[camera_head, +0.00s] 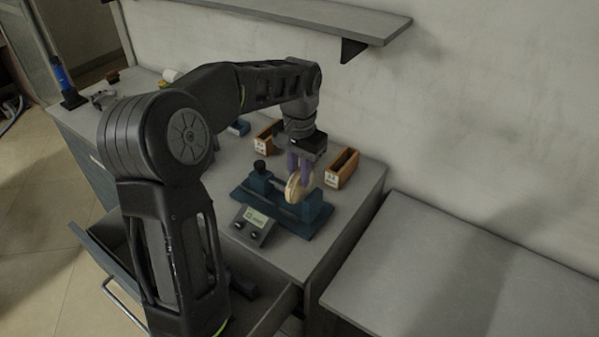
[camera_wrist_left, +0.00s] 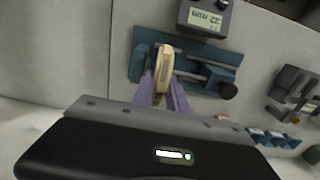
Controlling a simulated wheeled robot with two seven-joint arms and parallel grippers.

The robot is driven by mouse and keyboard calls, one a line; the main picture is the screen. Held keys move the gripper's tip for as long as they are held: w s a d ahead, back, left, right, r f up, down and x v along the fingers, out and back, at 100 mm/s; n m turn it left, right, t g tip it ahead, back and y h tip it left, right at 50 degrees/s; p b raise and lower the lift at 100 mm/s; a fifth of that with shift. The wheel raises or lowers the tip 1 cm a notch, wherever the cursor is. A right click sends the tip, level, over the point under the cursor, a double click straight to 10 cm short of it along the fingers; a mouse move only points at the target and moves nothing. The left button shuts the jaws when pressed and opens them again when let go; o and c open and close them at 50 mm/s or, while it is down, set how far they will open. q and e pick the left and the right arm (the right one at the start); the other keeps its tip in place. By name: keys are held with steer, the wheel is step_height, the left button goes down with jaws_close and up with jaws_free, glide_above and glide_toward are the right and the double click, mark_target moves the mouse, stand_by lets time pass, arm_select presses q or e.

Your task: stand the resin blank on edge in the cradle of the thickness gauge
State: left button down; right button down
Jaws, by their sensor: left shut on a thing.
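The resin blank (camera_head: 293,187) is a cream-coloured disc standing on edge. My left gripper (camera_head: 300,175) has purple fingers and is shut on it from above. The thickness gauge (camera_head: 259,203) is a teal base with end blocks, a rail and a dark knob; its grey display box (camera_head: 250,227) stands in front. In the left wrist view the blank (camera_wrist_left: 164,66) sits between the fingers (camera_wrist_left: 161,92) over the gauge (camera_wrist_left: 143,50). I cannot tell whether it touches the cradle. My right gripper is not in view.
A wooden slotted box (camera_head: 342,168) stands right of the gripper, and another (camera_head: 266,138) stands behind it. An open drawer (camera_head: 262,318) juts out below the bench front. A wall shelf (camera_head: 310,14) hangs above. A lower grey surface (camera_head: 450,270) at right is clear.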

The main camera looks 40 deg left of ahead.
mark_target(299, 183)
arm_select(q)
steer(key=shift+f+b, duration=0.95)
steer(key=shift+f, duration=0.55)
steer(key=c, duration=1.3)
jaws_free()
steer(key=shift+o, duration=0.2)
steer(key=shift+d, duration=0.1)
step_height(299, 183, up, 7)
steer(key=shift+f, duration=0.15)
steer(key=shift+a+r, duration=0.2)
steer(key=shift+r, duration=0.4)
